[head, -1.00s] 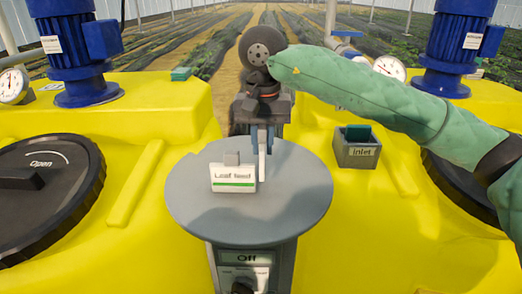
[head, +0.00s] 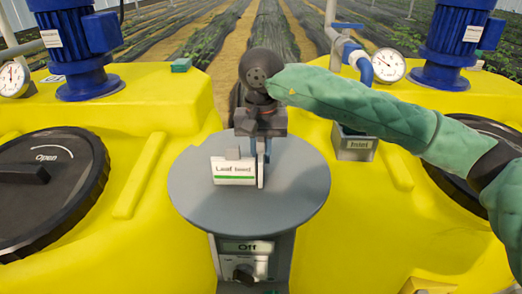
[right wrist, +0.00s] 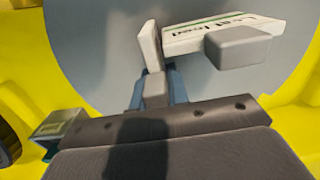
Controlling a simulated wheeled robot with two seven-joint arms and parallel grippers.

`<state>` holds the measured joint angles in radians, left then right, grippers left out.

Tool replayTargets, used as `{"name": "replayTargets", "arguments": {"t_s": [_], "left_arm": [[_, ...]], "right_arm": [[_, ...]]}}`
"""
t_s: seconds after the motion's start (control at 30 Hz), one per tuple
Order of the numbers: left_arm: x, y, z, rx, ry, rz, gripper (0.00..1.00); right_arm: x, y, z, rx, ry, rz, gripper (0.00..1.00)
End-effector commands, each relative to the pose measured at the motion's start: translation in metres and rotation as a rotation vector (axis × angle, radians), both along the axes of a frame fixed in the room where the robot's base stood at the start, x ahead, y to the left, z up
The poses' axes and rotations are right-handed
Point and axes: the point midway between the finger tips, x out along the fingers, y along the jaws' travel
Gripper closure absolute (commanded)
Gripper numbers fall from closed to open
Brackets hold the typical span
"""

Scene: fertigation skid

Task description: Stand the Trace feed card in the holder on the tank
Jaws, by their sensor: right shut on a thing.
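My right gripper (head: 262,150) is above the round grey tabletop (head: 205,200), shut on a white card (head: 261,175). The card is seen almost edge-on, so its label cannot be read. In the right wrist view the held card (right wrist: 151,45) has its grey tab (right wrist: 156,88) between the fingers. Just left of it in the head view, a white card reading "Leaf feed" (head: 233,170) stands on the tabletop, with a green stripe and grey tab. My left gripper is not in view.
Yellow tanks (head: 100,195) flank the tabletop, with black lids (head: 50,210), blue motors and gauges (head: 389,65). A control box (head: 247,246) reading "Off" is below the tabletop. The tabletop's left and front parts are clear.

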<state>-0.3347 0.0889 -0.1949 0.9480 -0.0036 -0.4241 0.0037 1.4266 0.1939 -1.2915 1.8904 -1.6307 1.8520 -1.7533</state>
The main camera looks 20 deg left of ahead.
Motion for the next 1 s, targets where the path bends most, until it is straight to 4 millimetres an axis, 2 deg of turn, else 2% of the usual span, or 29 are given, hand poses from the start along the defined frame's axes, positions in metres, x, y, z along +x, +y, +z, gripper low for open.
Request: {"name": "replayTargets", "arguments": {"t_s": [0.43,0.47,0.57,1.0], "left_arm": [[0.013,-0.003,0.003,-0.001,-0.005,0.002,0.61],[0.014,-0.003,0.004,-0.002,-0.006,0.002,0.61],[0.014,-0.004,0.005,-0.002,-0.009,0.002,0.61],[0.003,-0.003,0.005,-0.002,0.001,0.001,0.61]], "right_arm": [[0.0,0.0,-0.003,0.0,0.0,0.0,1.0],[0.0,0.0,-0.003,0.0,0.0,0.0,0.81],[0.0,0.0,-0.003,0.0,0.0,0.0,0.62],[0.0,0.0,0.0,0.0,0.0,0.0,0.62]]}}
